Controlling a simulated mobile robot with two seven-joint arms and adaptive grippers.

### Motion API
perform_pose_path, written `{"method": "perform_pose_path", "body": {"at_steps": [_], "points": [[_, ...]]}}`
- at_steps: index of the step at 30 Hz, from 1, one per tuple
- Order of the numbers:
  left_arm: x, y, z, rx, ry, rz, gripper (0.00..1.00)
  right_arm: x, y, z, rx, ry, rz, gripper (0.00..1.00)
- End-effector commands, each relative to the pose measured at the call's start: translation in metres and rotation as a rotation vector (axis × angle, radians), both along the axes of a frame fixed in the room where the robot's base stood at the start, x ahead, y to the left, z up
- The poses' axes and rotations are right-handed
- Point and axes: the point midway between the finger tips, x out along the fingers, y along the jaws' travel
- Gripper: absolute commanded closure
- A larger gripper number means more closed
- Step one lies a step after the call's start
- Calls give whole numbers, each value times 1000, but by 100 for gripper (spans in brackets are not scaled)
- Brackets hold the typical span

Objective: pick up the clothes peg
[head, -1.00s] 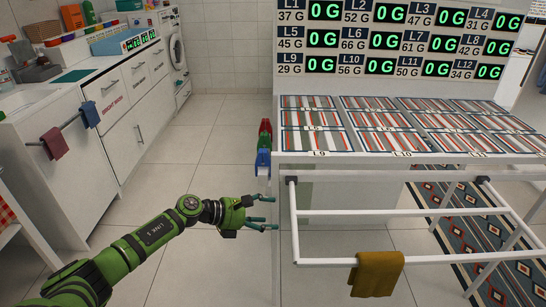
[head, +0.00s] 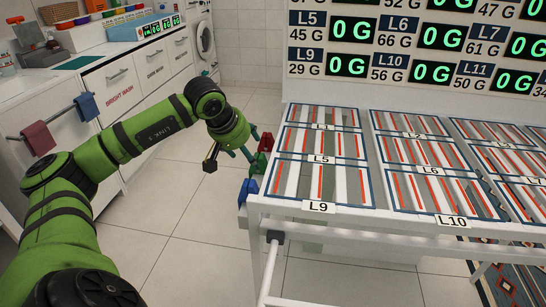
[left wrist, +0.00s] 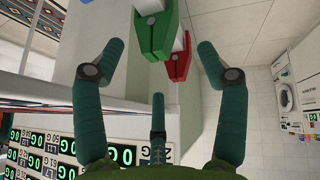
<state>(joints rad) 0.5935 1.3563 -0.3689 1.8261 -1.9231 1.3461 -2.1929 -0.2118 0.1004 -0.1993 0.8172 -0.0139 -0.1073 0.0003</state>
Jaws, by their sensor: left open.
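Three clothes pegs sit in a row along the left edge of the table: a red peg (head: 266,142) farthest, a green peg (head: 258,163) in the middle and a blue peg (head: 248,190) nearest. My left gripper (head: 236,152) is open just left of the red and green pegs, partly overlapping them in the head view. In the left wrist view, the green peg (left wrist: 152,32) and red peg (left wrist: 177,64) lie between the spread teal fingers of the gripper (left wrist: 160,50), with no clear contact. My right gripper is not in view.
The table with labelled striped panels (head: 320,208) stands close on the right, with a white rail (head: 268,265) below its front. A weight display board (head: 400,45) rises behind. White cabinets with drawers (head: 125,85) line the left. Open tiled floor (head: 190,215) lies between.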

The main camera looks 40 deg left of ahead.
Motion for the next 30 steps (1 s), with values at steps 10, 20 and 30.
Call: {"method": "perform_pose_path", "body": {"at_steps": [10, 20, 30], "points": [[17, 1, -29, -4, 2, 0, 27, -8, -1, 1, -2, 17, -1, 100], [36, 4, -60, -1, 0, -1, 27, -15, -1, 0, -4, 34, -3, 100], [36, 4, -61, 0, 0, 0, 75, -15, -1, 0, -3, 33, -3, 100]]}}
